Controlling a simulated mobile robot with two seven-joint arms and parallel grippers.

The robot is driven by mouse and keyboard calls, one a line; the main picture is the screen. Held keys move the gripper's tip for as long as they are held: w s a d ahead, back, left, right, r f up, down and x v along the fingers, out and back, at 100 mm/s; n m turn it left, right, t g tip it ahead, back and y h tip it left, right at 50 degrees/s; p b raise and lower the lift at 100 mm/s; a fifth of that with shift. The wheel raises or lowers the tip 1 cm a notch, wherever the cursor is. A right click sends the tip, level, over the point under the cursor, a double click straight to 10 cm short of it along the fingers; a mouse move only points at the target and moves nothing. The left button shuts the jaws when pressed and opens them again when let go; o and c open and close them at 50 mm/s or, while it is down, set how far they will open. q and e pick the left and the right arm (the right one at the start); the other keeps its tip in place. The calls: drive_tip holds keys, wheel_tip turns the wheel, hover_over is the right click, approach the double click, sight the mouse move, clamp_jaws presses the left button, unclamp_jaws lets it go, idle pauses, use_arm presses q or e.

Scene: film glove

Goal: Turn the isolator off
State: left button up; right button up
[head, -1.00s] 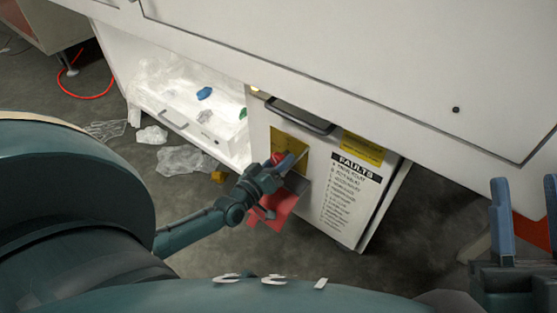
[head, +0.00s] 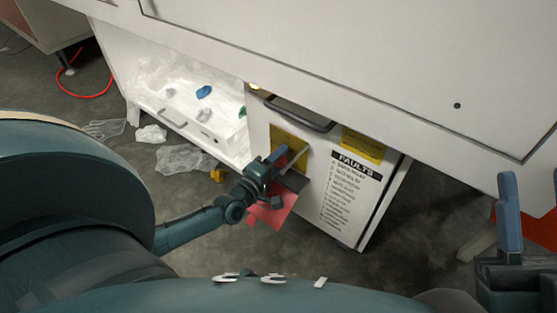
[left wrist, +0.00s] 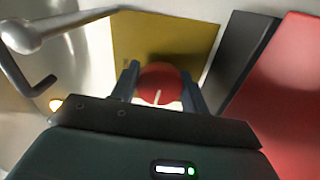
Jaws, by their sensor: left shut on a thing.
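The isolator is a round red knob (left wrist: 158,84) with a white mark, on a yellow plate (head: 290,142) on the white cabinet's front. In the left wrist view the plate (left wrist: 165,38) shows behind the knob. My left gripper (head: 281,156) is at the plate, with its fingers on both sides of the knob. It is shut on the knob, which it mostly hides in the head view. My right gripper (head: 532,212) stands at the far right edge, partly cut off, with its fingers apart and away from the cabinet.
A red tag (head: 275,209) and a dark grey piece (head: 295,181) hang just below the plate. A dark handle (head: 300,113) is above it. A "FAULTS" list (head: 350,190) is to the right. Clear plastic (head: 185,159) lies on the floor at left.

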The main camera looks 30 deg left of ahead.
use_arm(q)
drive_tip(key=shift+n, duration=0.5)
use_arm(e)
drive_tip(key=shift+r+n, duration=0.15)
drive_tip(key=shift+n, duration=0.15)
drive_tip(key=shift+y, duration=0.3)
use_arm(q)
drive_tip(key=o, duration=1)
drive_tip(key=shift+s, duration=0.1)
drive_tip(key=shift+s, duration=0.3)
drive_tip(key=shift+s+a+p, duration=0.15)
drive_tip(key=shift+s+p, duration=0.55)
drive_tip(key=shift+s, duration=1.35)
drive_tip(key=shift+s+a+p, duration=0.2)
drive_tip(key=shift+s+p, duration=0.45)
drive_tip(key=shift+s, duration=1.45)
drive_tip(key=shift+s+a+p, duration=0.15)
drive_tip(key=shift+s+p, duration=0.55)
drive_tip(key=shift+s, duration=1.35)
use_arm(e)
drive_tip(key=shift+a+f+m+g+h, duration=0.15)
drive_tip(key=shift+f+m+g+h, duration=0.15)
drive_tip(key=shift+f+m+h, duration=1)
drive_tip(key=shift+a+f+m+g+h, duration=0.1)
drive_tip(key=shift+f+m+g+h, duration=0.2)
drive_tip(key=shift+f+m+h, duration=1)
